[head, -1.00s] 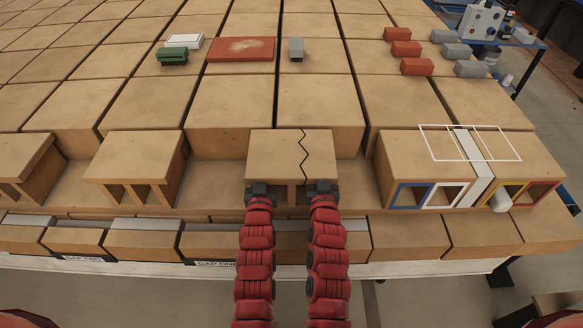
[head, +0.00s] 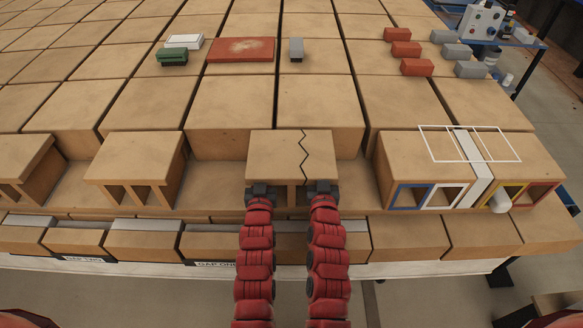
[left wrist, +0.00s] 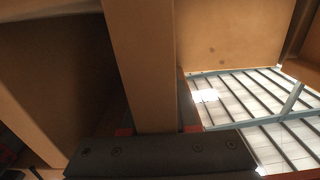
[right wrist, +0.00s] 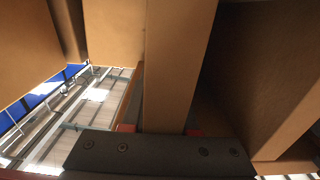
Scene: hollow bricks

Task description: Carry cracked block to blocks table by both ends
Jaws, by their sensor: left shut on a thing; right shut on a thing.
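The cracked block (head: 275,150) is a tan hollow block with a dark zigzag crack down its top, in the middle of the front ledge in the head view. My left gripper (head: 263,190) is shut on its front at the left, and my right gripper (head: 322,188) at the right. In the left wrist view a tan upright wall (left wrist: 150,70) of the block stands between the jaws. The right wrist view also shows a tan wall (right wrist: 175,70) between the jaws. I cannot tell whether the block touches the ledge. No separate blocks table can be identified.
Hollow blocks (head: 135,157) stand at left on the ledge. At right is a block with coloured frames (head: 410,155) and a white outline above it. A red slab (head: 240,49), a green piece (head: 173,55) and small bricks (head: 415,66) lie behind. A blue table (head: 520,40) stands back right.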

